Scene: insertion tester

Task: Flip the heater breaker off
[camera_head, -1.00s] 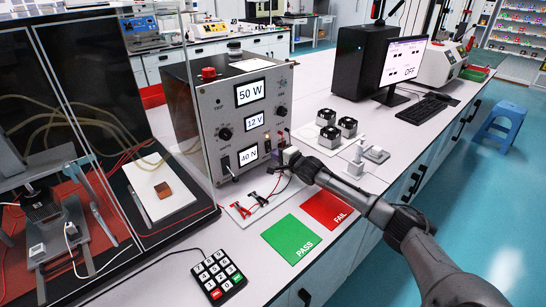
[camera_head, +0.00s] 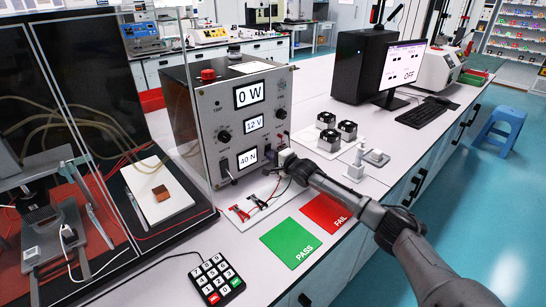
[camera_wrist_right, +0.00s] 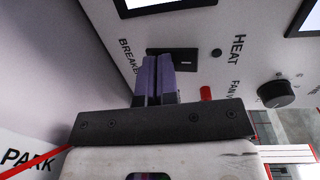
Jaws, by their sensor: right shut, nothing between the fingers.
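The tester box (camera_head: 230,125) is a grey unit with a front panel and three displays, which read 0 W, 12 V and 40 N. In the right wrist view, the breaker (camera_wrist_right: 186,62) is a black plate beside the words BREAKER and HEAT. My right gripper (camera_head: 284,158) is at the lower right of the panel. Its purple fingers (camera_wrist_right: 155,72) are shut and empty, right at the breaker plate and covering part of it. The lever is hidden, and I cannot tell whether the fingers touch it. My left gripper is not in view.
A red knob (camera_wrist_right: 207,93) and a black fan dial (camera_wrist_right: 277,94) sit close by on the panel. Red and black clips (camera_head: 250,205) lie below it. Green PASS (camera_head: 290,243) and red FAIL (camera_head: 326,212) pads and a keypad (camera_head: 215,277) lie in front.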

